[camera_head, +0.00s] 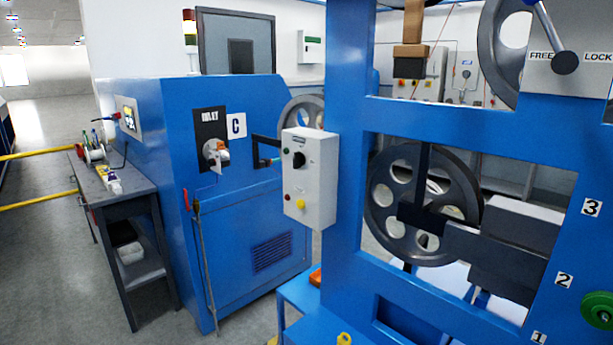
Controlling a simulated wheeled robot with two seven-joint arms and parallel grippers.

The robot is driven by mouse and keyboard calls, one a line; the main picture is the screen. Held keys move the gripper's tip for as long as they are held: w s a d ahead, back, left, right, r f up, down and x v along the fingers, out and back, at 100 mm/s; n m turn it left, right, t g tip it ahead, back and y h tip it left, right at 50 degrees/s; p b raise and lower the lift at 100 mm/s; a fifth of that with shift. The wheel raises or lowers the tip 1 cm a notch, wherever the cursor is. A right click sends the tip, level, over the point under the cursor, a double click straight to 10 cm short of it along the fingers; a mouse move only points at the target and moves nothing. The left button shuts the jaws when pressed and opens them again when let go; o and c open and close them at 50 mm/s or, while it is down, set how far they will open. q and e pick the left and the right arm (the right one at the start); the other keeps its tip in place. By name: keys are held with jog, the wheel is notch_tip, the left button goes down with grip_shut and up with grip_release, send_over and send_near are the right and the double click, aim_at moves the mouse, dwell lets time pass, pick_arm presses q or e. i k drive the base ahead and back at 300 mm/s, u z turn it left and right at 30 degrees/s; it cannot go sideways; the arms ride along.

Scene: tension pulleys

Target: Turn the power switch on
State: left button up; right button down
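I cannot tell for certain which control is the power switch. A rotary switch (215,153) with a pale, partly orange handle sits on a black plate (209,124) on the blue cabinet (250,205), beside a "C" label. The lettering on the plate is too blurred to read surely. A grey control box (310,180) stands in front of the cabinet, with a black knob (299,160), a green button, a red button and a yellow button (300,204). Neither of my grippers is in view.
A blue frame (347,130) with pulley wheels (423,205) fills the right side, with a FREE/LOCK lever (564,62) at its top. A dark side table (135,190) with small items stands at left. Yellow rails (38,152) lie beyond it. Grey floor shows at lower left.

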aim_at(299, 158)
jog(key=u, duration=0.3)
jog(key=i, duration=0.9)
jog(key=z, duration=0.35)
